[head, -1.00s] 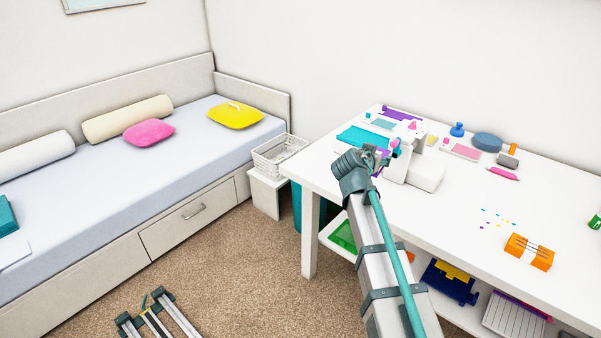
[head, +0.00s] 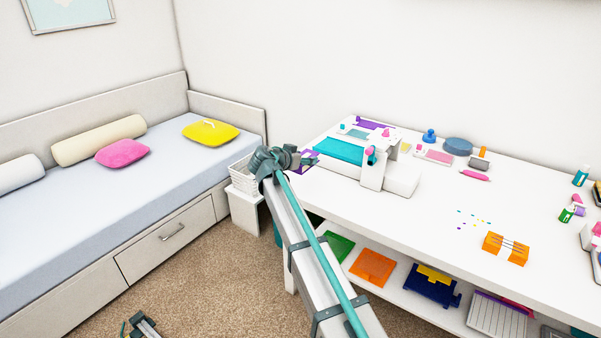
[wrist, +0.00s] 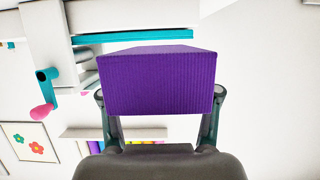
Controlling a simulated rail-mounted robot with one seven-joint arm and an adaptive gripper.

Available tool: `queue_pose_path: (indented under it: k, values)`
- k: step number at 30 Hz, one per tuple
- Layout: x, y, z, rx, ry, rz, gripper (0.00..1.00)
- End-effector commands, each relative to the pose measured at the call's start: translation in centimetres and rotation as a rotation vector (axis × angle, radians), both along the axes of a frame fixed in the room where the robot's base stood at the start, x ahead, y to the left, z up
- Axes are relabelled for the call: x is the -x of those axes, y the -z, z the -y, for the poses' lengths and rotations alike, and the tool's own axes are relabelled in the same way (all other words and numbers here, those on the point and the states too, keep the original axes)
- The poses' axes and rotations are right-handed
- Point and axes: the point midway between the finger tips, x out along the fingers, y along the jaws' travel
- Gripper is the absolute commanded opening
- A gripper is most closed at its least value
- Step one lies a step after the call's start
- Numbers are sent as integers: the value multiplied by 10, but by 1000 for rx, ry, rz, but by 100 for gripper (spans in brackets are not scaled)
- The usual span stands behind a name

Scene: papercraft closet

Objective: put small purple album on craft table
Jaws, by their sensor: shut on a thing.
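The small purple album (wrist: 155,85) is held between the fingers of my gripper (wrist: 160,108) and fills the middle of the wrist view. In the head view only a small part of the album (head: 309,160) shows, just right of my gripper (head: 292,161). My gripper is shut on it. The white craft table (head: 425,218) stands at the right. The album and gripper appear at the table's left end in the picture. I cannot tell how high the album is above the tabletop, or whether it touches it.
A white craft machine (head: 372,172) with a teal sheet (head: 338,151) stands right of the album. Orange strips (head: 506,249), a blue stamp (head: 429,136) and a pink pen (head: 475,175) lie farther right. The front middle of the tabletop is clear. A white basket (head: 243,178) stands behind my gripper.

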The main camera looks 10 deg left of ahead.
Motion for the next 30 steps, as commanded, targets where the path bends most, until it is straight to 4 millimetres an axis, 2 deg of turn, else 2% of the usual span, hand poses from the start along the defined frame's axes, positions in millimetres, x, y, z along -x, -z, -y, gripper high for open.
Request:
queue_pose_path:
  k: [1, 6, 17, 23, 30]
  values:
    - [-9, 11, -3, 3, -1, -4, 24]
    - [-25, 34, -9, 3, 1, -3, 24]
    - [-41, 55, -15, 2, -1, -2, 24]
    - [-38, 81, -14, 3, -1, -3, 24]
    - [-38, 82, -14, 2, -1, -1, 24]
